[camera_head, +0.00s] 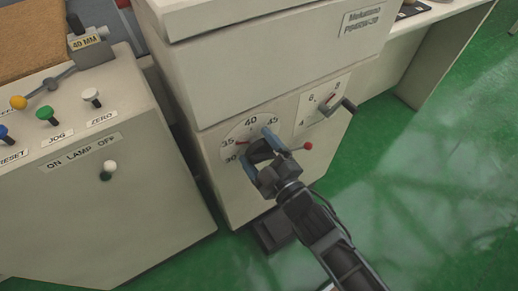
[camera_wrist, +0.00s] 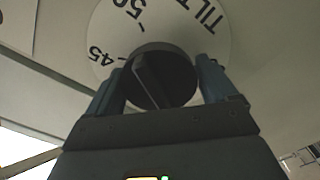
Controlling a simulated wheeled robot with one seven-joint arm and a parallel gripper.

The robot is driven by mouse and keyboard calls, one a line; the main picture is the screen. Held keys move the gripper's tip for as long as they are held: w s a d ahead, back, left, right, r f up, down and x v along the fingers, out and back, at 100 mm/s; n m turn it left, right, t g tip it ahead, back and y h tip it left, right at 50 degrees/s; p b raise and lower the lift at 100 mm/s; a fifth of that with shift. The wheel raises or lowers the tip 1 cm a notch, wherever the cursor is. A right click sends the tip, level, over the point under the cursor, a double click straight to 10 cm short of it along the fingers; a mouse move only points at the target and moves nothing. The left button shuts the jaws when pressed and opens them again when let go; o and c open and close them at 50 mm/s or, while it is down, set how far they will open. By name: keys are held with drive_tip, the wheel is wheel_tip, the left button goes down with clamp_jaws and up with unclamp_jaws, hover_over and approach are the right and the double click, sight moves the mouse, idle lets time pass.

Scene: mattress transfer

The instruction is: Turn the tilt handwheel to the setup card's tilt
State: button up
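The tilt handwheel is a dark round knob with a raised bar, seen in the wrist view (camera_wrist: 163,80) in front of a white dial plate (camera_wrist: 225,45) marked TILT, 50 and 45. In the head view the dial plate (camera_head: 230,135) shows 30, 35, 40 and 45 on the machine front. My gripper (camera_head: 266,152) is at this dial, with its blue-grey fingers on opposite sides of the knob. In the wrist view the fingers (camera_wrist: 160,88) appear to press its sides. My gripper covers much of the dial, and its pointer reading is unclear. No setup card is readable.
A red-tipped lever (camera_head: 308,145) sticks out right of my gripper. A second dial (camera_head: 318,105) with a crank handle is farther right. At left a console (camera_head: 95,215) carries coloured buttons, a lamp switch and a yellow-knobbed lever (camera_head: 18,102). Green floor at right is clear.

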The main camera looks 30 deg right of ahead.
sight(265, 160)
drive_tip(key=shift+o, duration=1.1)
drive_tip(key=shift+s+a+b, duration=0.1)
drive_tip(key=shift+s+b, duration=0.2)
drive_tip(key=shift+s, duration=3.6)
drive_tip(key=s+r+m+g, duration=0.1)
drive_tip(key=s+r+m, duration=0.2)
drive_tip(key=s, duration=0.5)
drive_tip(key=s+r+m+g+p, duration=0.1)
drive_tip(key=s+r+m, duration=0.2)
drive_tip(key=s+r, duration=0.3)
drive_tip(key=s+r+m+g, duration=0.1)
drive_tip(key=s+r+m, duration=0.2)
drive_tip(key=s, duration=0.6)
drive_tip(key=shift+s+d+r+y, duration=0.3)
drive_tip(key=shift+s+r, duration=0.1)
drive_tip(key=shift+r, duration=0.35)
